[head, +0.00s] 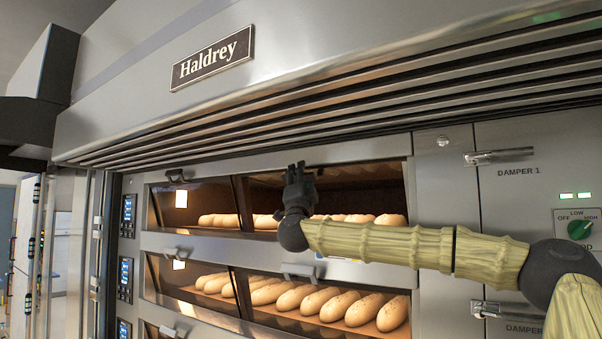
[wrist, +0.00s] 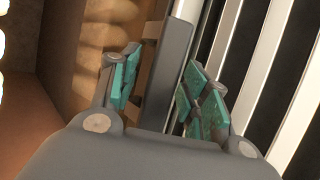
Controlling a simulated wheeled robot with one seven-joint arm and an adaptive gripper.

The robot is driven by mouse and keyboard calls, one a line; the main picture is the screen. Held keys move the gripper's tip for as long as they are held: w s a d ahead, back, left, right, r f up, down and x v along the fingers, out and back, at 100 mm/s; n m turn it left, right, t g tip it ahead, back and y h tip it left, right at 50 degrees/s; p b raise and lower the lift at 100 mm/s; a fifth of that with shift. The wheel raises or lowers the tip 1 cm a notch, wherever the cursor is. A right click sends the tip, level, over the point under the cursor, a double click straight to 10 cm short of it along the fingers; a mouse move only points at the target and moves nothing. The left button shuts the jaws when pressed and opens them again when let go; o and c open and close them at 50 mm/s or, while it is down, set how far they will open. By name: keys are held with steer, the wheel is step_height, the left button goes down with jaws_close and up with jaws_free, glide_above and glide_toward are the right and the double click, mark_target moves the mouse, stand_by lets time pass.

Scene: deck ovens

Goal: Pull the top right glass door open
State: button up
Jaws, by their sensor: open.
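The top right glass door (head: 345,190) is in the upper deck of the oven. Bread rolls show through it, and it looks shut in the head view. My gripper (head: 298,172) is at this door's upper edge and hides its handle in the head view. In the wrist view my gripper (wrist: 156,92) is open, with teal pads on both fingers. A grey bar, which looks like the door handle (wrist: 172,62), runs between the pads. Gaps show on both sides of it, though contact is hard to tell.
Metal slats (head: 330,105) overhang just above the doors. The top left door (head: 190,205) stands beside it, with its own handle (head: 176,176). The lower right door (head: 330,300) and its handle (head: 300,271) are below. Damper panels (head: 517,172) are at the right.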

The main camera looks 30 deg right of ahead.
steer(key=shift+w+d+r, duration=0.1)
jaws_close()
steer(key=shift+r, duration=0.1)
stand_by(0.3)
